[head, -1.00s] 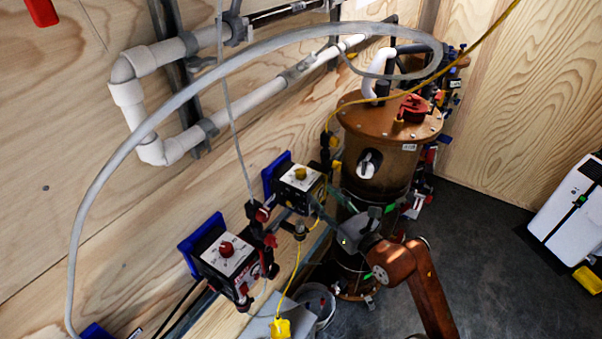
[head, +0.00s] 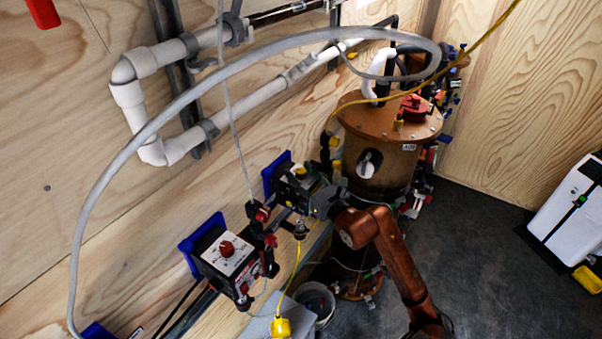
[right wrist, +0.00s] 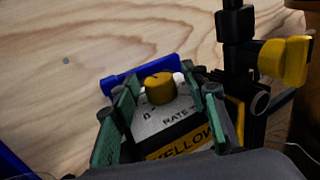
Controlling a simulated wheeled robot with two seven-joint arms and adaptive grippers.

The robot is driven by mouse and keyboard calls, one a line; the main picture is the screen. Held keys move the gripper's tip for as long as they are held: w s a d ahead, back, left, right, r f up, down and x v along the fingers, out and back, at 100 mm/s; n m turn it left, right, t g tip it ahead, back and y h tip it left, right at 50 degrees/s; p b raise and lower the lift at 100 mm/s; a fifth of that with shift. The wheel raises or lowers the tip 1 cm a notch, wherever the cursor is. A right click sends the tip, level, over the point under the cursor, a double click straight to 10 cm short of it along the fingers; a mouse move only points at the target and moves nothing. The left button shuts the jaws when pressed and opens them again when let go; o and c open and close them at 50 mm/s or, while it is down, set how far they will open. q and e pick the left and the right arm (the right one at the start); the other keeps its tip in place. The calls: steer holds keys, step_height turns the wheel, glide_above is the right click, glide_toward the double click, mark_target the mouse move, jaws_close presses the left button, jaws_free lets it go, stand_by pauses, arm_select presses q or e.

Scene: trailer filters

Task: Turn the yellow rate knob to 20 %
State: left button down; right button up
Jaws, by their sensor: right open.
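The yellow rate knob (right wrist: 159,88) sits on a pale sloped panel (right wrist: 150,122) marked RATE, with a YELLOW label below it, in the right wrist view. My right gripper (right wrist: 160,105) is open, with its green-padded fingers on either side of the knob; I cannot tell whether they touch it. In the head view the right gripper (head: 305,180) is over the yellow pump box and partly hides its face; a bit of the yellow knob (head: 301,170) shows. The knob's exact setting is too small to read. My left gripper is not in view.
A similar box with a red knob (head: 227,248) stands to the left. A brown cylindrical tank (head: 382,135) stands close on the right. A grey hose (head: 180,100) arches overhead, and a yellow cable (head: 292,280) hangs below. A black fitting with a yellow handle (right wrist: 283,61) is right of the knob.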

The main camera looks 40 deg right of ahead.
steer(key=shift+c, duration=0.2)
jaws_close()
steer(key=shift+f+n+y+b, duration=0.25)
steer(key=shift+n+y+b, duration=0.15)
steer(key=shift+y+b, duration=0.3)
steer(key=n+y+b, duration=0.2)
steer(key=y+b, duration=0.1)
steer(key=b, duration=0.1)
steer(key=n+y+b, duration=0.2)
steer(key=y+b, duration=0.1)
steer(key=b, duration=0.2)
steer(key=shift+w+f+g, duration=0.1)
steer(key=shift+f+g, duration=0.1)
steer(key=shift+g, duration=0.1)
arm_select(q)
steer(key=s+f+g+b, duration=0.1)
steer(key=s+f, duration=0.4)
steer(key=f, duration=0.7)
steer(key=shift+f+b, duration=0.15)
steer(key=shift+b, duration=0.45)
arm_select(e)
steer(key=shift+r+n+g+y, duration=0.2)
steer(key=shift+n+y, duration=0.2)
steer(key=shift+y, duration=0.25)
steer(key=shift+r+n+g+y, duration=0.1)
steer(key=shift+n+g+y, duration=0.1)
steer(key=shift+n+y, duration=0.35)
jaws_free()
steer(key=shift+o, duration=0.2)
steer(key=shift+r, duration=0.15)
